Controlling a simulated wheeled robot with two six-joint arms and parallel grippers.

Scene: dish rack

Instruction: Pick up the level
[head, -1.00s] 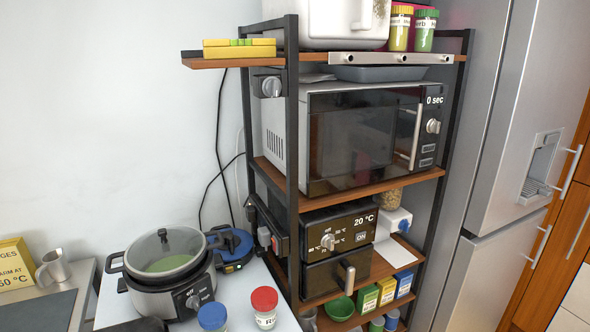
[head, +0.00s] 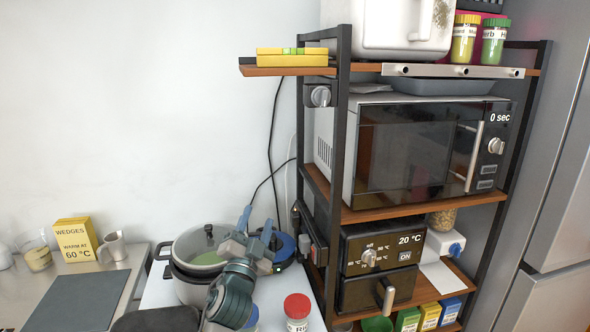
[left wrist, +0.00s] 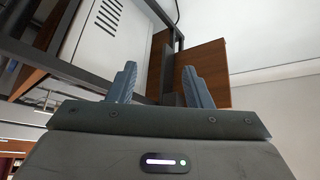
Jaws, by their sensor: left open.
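The level (head: 290,51) is yellow with a green section in its middle. It lies on the left end of the top wooden shelf (head: 262,71) in the head view. My left gripper (head: 256,221) is open and empty, with its fingers pointing up. It is well below the level, in front of the pot and the rack's left side. In the left wrist view my left gripper (left wrist: 160,74) has its fingers apart, with the shelf's wooden underside (left wrist: 207,72) above and beyond them. The level does not show there. My right gripper is in neither view.
The rack's dark post (head: 342,160) stands just right of the level. A pot (head: 190,280) and a blue round thing (head: 283,247) are below, near my arm. A microwave (head: 420,150) fills the middle shelf. The air before the white wall, left of the shelf, is free.

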